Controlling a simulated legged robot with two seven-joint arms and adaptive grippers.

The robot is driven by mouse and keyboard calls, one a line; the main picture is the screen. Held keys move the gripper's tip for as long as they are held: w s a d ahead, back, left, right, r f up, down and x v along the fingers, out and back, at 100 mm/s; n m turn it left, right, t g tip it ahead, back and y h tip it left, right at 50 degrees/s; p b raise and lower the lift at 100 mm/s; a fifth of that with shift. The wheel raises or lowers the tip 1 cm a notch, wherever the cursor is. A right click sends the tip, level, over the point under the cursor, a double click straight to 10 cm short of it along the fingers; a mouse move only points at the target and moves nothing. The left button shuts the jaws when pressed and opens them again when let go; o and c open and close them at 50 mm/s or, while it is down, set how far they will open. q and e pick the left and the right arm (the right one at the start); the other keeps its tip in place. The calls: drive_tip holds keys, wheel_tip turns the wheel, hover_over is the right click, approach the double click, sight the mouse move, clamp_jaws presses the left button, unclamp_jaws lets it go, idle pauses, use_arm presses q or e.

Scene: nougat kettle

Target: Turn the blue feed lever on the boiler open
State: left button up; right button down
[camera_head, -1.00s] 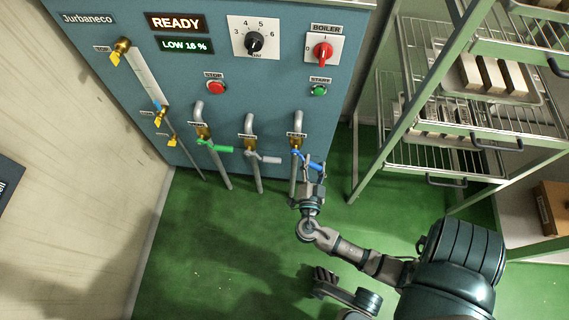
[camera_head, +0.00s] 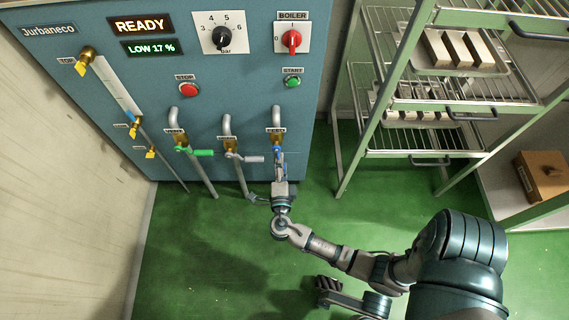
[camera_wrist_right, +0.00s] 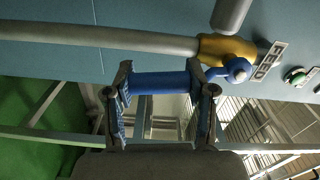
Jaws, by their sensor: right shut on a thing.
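The boiler panel (camera_head: 235,75) is a blue-grey cabinet at the back. The blue feed lever (camera_head: 277,157) is on the right-hand of three pipe valves and runs downward along its pipe. In the wrist view its blue handle (camera_wrist_right: 165,83) lies roughly parallel to the grey pipe (camera_wrist_right: 120,38), beside the brass valve (camera_wrist_right: 225,50) and FEED label (camera_wrist_right: 268,60). My right gripper (camera_head: 279,178) is shut on the lever, with fingers (camera_wrist_right: 165,90) on both sides of the handle. In the head view the gripper hides part of the lever.
A green lever (camera_head: 195,152) and a grey lever (camera_head: 245,157) are on the valves to the left. The display (camera_head: 151,48) reads LOW 17 %. A wire rack (camera_head: 440,108) stands to the right. Green floor (camera_head: 210,250) is open in front.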

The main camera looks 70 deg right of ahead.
drive_tip(key=shift+a+f+m, duration=0.15)
drive_tip(key=shift+f+m, duration=0.15)
